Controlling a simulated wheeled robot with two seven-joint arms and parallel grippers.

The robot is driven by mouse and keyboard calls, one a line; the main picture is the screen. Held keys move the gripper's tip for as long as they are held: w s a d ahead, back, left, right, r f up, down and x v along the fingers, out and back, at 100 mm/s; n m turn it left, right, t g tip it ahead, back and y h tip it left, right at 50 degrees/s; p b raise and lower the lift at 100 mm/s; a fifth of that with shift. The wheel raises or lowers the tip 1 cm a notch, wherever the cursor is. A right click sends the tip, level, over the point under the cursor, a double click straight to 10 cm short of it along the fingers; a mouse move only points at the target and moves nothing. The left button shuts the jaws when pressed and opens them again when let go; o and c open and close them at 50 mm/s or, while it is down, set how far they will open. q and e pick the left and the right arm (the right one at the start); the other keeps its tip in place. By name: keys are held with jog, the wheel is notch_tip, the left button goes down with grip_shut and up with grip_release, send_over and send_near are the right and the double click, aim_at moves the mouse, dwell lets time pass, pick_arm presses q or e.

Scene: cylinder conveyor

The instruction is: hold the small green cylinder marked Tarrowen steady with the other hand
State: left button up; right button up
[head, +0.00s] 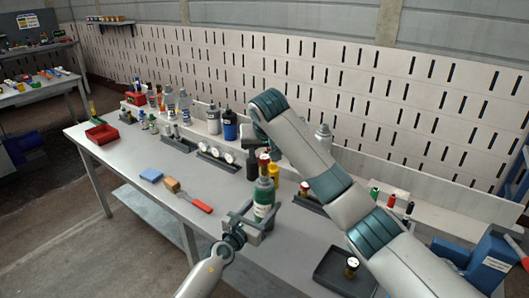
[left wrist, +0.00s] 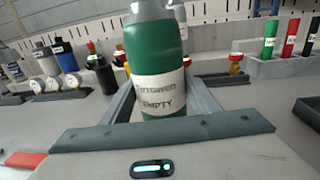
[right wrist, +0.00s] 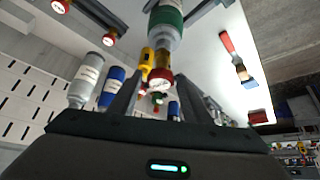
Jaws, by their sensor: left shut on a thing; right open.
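The green cylinder (head: 264,192) stands upright over the bench, with a white label and grey shoulder; it fills the middle of the left wrist view (left wrist: 155,58). Its label's lower line reads EMPTY; the upper line is not clearly legible. My left gripper (head: 256,222) is shut on its lower body. In the right wrist view the cylinder (right wrist: 168,17) hangs from the top, with its red-and-white valve end toward my right gripper (right wrist: 160,78). That gripper is open, its fingers either side of the valve end in the picture; contact cannot be told.
A dark tray (head: 330,270) is at front right. Bottles and gauge racks line the back, including a blue bottle (head: 230,126). Free bench (head: 215,180) lies left of the cylinder.

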jog(key=shift+f, duration=0.4)
dwell(0.5)
grip_shut()
jog(key=m+h, duration=0.2)
jog(key=m, duration=0.2)
jog(key=shift+a, duration=0.15)
jog(key=shift+m+g+h, duration=0.3)
jog(key=shift+m+h, duration=0.3)
jog(key=shift+m, duration=0.4)
jog(key=m+h, duration=0.1)
jog(key=m, duration=0.1)
jog(key=shift+m+g, duration=0.3)
jog(key=shift+g, duration=0.1)
jog(key=shift+m+g+h, duration=0.8)
jog(key=shift+m, duration=0.9)
